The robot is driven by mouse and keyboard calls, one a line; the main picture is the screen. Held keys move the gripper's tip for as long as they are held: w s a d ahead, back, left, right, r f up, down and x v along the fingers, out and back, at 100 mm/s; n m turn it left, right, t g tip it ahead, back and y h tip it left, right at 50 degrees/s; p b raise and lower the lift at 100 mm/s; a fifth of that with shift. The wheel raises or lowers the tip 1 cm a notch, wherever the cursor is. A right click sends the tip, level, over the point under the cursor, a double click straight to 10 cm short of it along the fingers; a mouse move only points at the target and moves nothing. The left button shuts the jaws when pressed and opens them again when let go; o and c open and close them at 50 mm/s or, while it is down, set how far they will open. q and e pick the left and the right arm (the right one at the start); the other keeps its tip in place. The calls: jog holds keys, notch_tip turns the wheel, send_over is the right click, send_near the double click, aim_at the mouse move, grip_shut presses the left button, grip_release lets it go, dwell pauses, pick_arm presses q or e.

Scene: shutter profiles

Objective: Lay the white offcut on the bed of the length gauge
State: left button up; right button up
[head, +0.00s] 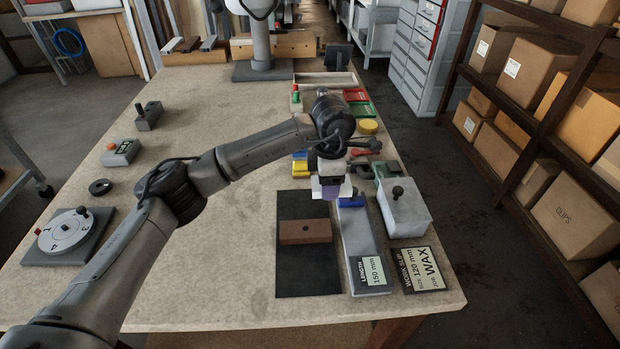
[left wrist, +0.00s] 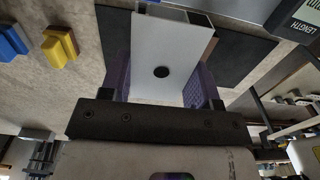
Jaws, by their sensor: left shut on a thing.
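My left gripper (head: 331,189), with purple finger pads, is shut on the white offcut (left wrist: 158,45). In the left wrist view the offcut is a white hollow profile with a dark round hole in its face. The gripper is above the far end of a black mat (head: 290,275), just left of the length gauge. The length gauge (head: 361,245) is a long grey bed labelled "LENGTH 150 mm", with a blue part (head: 352,200) at its far end. The gauge also shows at the top right of the left wrist view (left wrist: 296,22). My right gripper is not in view.
A brown block (head: 305,232) lies on the mat. Coloured blocks and a yellow disc (head: 368,127) stand behind. The table's left middle is mostly clear.

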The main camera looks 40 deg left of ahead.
aim_at(345, 190)
pick_arm(q)
jog(key=d+r, duration=0.2)
jog(key=d, duration=0.1)
jog(key=shift+w+p, duration=0.15)
jog(key=shift+p, duration=0.15)
jog(key=shift+d+r, duration=0.2)
jog(key=shift+d, duration=0.25)
jog(key=m, duration=0.7)
jog(key=shift+w+d, duration=0.1)
jog(key=shift+d, duration=0.05)
jog(key=s+d+r+m+p, duration=0.25)
jog(key=s+m, duration=0.35)
jog(key=m, duration=0.4)
jog(key=s+d+r+m+p, duration=0.1)
jog(key=s+d+m+p, duration=0.3)
jog(key=m, duration=0.6)
jog(key=s+r+p, duration=0.3)
jog(key=r+p, duration=0.9)
jog(key=p, duration=0.1)
jog(key=s+a+r+p, duration=0.1)
jog(key=s+r+p, duration=0.3)
jog(key=r+p, duration=0.8)
jog(key=s+r+p, duration=0.3)
jog(key=r+p, duration=0.9)
jog(key=p, duration=0.3)
jog(key=shift+s+a+r+n, duration=0.2)
jog(key=shift+a+r+n, duration=0.1)
jog(key=shift+a+r, duration=0.05)
